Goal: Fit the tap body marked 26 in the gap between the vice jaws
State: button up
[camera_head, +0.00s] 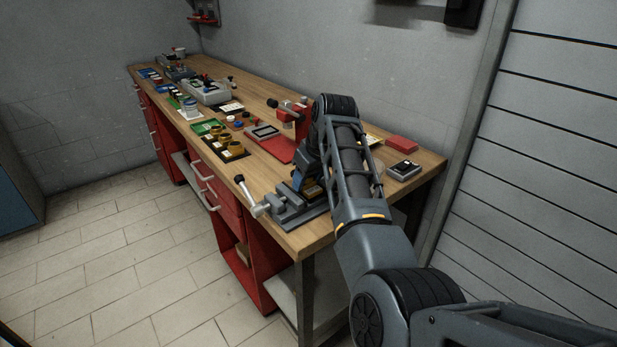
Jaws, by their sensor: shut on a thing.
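The grey vice (286,210) stands at the near front corner of the wooden workbench, with its handle out past the front edge. My gripper (309,184) is at the vice, low over its jaws, and is partly hidden by my own arm. A small brass-coloured patch, the tap body (313,190), shows at the gripper's lower end, by the vice jaws. The gripper is shut on it. The mark 26 cannot be read at this size. I cannot tell whether the tap body is inside the gap or just above it.
The workbench (425,172) has a bare strip at its right end, near a dark-faced device (403,170) and a red block (401,144). A red stand (277,147) is behind the vice. Brass pieces (232,147) lie on a black mat to the left. The floor in front is clear.

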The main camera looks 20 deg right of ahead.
aim_at(310, 188)
jog(key=shift+s+f, duration=0.25)
jog(key=shift+f, duration=0.65)
jog(key=shift+s+d+f+b, duration=0.1)
jog(key=shift+f+b, duration=0.25)
jog(key=shift+f, duration=0.45)
jog(key=shift+s+f+b, duration=0.3)
jog(key=shift+f+b, duration=0.1)
jog(key=shift+f, duration=0.3)
jog(key=o, duration=1.1)
jog(key=shift+c, duration=0.2)
jog(key=shift+o, duration=0.3)
jog(key=shift+w+r+p, duration=0.25)
jog(key=shift+r+p, duration=0.65)
jog(key=shift+r, duration=0.1)
jog(key=shift+w+r+p, duration=0.25)
jog(key=shift+r+p, duration=0.65)
jog(key=shift+r, duration=0.05)
jog(key=shift+o, duration=0.2)
jog(key=shift+r, duration=1.6)
